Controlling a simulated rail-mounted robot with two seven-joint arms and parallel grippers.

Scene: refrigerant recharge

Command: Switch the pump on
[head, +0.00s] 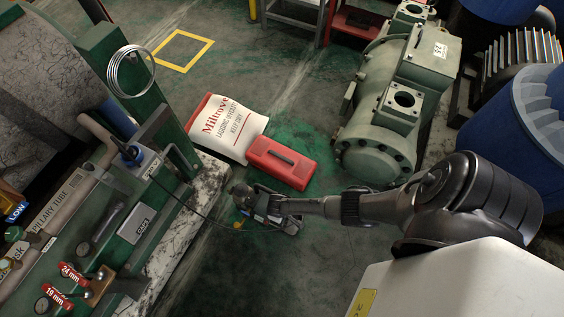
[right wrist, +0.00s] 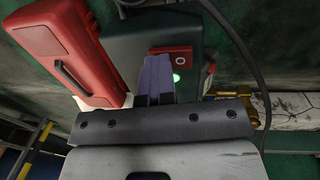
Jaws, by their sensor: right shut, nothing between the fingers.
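The pump (right wrist: 122,42) is a dark green box below my right gripper in the right wrist view. A red switch (right wrist: 172,50) with a white ring mark sits on it, with a glowing green light (right wrist: 177,78) just below. My right gripper (right wrist: 157,68) is shut and empty, with its fingertips close beside the red switch. I cannot tell whether they touch it. In the head view my right gripper (head: 262,205) is low over the floor and hides most of the pump. My left gripper is not in view.
A red case (head: 281,163) and a white sack (head: 228,128) lie just behind the pump. A big green compressor (head: 385,110) stands at the back right. A green bench with pipes and tags (head: 110,225) fills the left. A dark hose (right wrist: 235,45) runs past the pump.

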